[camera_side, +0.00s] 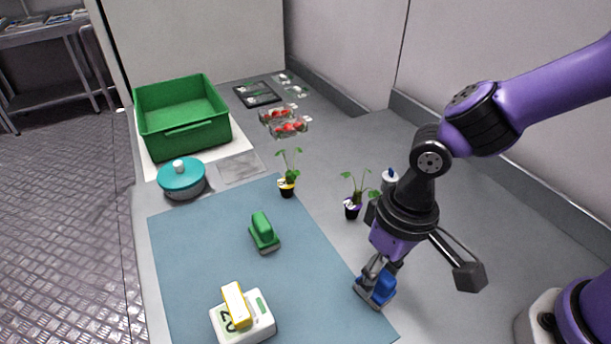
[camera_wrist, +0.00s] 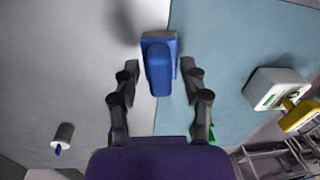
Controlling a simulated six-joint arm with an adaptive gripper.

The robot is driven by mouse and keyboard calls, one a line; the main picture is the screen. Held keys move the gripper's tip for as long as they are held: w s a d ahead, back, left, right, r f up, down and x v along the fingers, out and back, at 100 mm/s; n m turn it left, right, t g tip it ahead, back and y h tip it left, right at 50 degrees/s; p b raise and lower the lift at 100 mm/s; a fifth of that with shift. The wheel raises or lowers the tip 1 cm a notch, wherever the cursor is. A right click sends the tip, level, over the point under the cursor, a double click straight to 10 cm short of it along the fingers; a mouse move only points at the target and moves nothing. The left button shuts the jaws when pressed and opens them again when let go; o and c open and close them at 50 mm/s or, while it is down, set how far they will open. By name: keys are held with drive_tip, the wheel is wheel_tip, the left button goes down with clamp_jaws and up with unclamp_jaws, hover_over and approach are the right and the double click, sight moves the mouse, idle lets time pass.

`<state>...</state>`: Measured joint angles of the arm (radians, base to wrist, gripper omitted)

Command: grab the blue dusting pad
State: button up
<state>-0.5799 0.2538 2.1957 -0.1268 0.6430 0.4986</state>
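The blue dusting pad (camera_side: 382,289) is on the right edge of the blue mat (camera_side: 185,255), below my gripper (camera_side: 371,273) in the side view. In the wrist view the pad (camera_wrist: 160,68) lies between my two fingers (camera_wrist: 160,72), near their tips. The fingers are spread, with a narrow gap showing on each side of the pad. In the side view the fingers partly overlap the pad, so contact there cannot be told.
A green pad (camera_side: 263,233) stands on the mat. A yellow pad (camera_side: 236,305) rests on a white block (camera_side: 262,327). Two potted plants (camera_side: 287,187) (camera_side: 352,209) and a white bottle (camera_side: 389,179) are behind my gripper. A teal-lidded pot (camera_side: 181,178) and green crate (camera_side: 185,137) stand farther back.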

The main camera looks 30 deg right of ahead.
clamp_jaws()
